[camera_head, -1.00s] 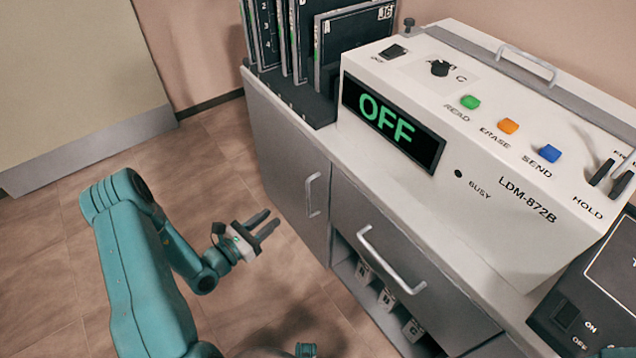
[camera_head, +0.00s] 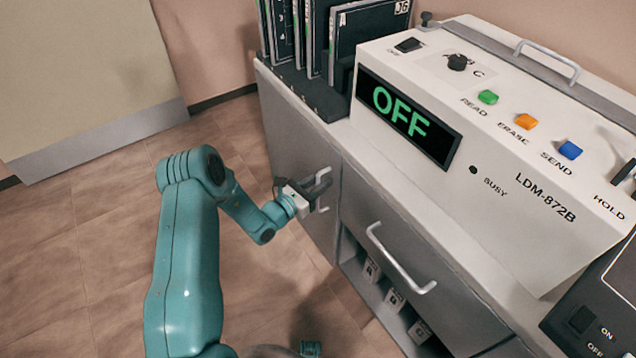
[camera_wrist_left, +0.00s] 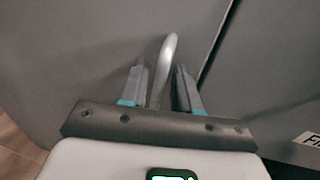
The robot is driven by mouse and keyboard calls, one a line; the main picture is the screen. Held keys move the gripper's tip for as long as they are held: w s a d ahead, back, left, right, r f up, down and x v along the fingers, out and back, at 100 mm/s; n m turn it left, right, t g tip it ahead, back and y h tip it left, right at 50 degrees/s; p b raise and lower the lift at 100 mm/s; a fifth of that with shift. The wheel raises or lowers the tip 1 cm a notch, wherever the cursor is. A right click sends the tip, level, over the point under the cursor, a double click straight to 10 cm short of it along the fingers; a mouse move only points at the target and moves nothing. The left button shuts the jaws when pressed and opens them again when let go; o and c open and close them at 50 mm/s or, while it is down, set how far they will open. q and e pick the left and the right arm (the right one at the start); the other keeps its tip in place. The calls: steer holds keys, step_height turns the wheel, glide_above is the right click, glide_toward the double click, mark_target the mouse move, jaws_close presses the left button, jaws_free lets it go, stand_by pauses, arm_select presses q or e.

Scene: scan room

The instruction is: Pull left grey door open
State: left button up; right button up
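The left grey door (camera_head: 290,130) is the front of the cabinet's left part and looks closed. Its metal handle (camera_wrist_left: 170,48) is upright in the left wrist view. My left gripper (camera_head: 325,179) is at this handle in the head view, covering part of it. In the left wrist view the two fingers of my left gripper (camera_wrist_left: 161,70) stand apart, one on each side of the handle. A gap shows between the left finger and the handle. My right gripper is not in view.
A grey drawer with its own handle (camera_head: 400,262) is right of the door, above an open shelf of labelled boxes (camera_head: 394,300). A white machine with an OFF display (camera_head: 408,115) stands on the cabinet. Floor (camera_head: 95,240) is clear at left.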

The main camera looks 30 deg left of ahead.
arm_select(q)
jaws_close()
